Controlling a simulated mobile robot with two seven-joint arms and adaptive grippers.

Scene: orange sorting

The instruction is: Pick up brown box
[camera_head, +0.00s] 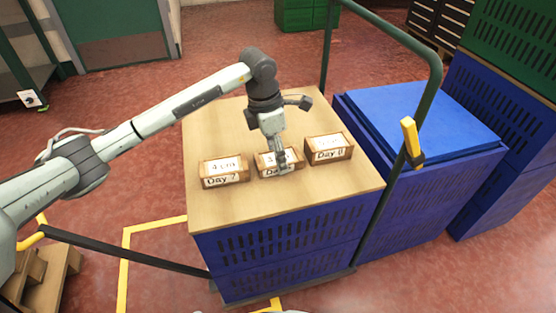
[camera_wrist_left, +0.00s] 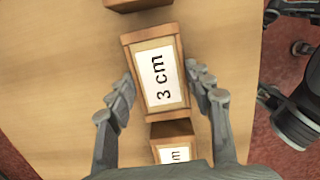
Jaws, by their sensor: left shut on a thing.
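Three small brown boxes stand in a row on a wooden tabletop. The middle brown box (camera_head: 263,168) has a white top label that reads "3 cm" in the left wrist view (camera_wrist_left: 155,45). My left gripper (camera_head: 279,160) reaches down over it from above. Its fingers (camera_wrist_left: 160,80) are shut on this box, one on each side, and they hide part of its front label in the head view. I cannot tell whether the box touches the table. The left box (camera_head: 224,171) reads "4 cm" and "Day 7". The right box (camera_head: 329,149) reads "Day 8".
The wooden tabletop (camera_head: 225,125) rests on blue crates (camera_head: 285,255) and has free room behind the boxes. A dark green rail (camera_head: 428,85) with a yellow-handled tool (camera_head: 411,138) runs along the right. Blue crates (camera_head: 425,115) stand beyond it.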

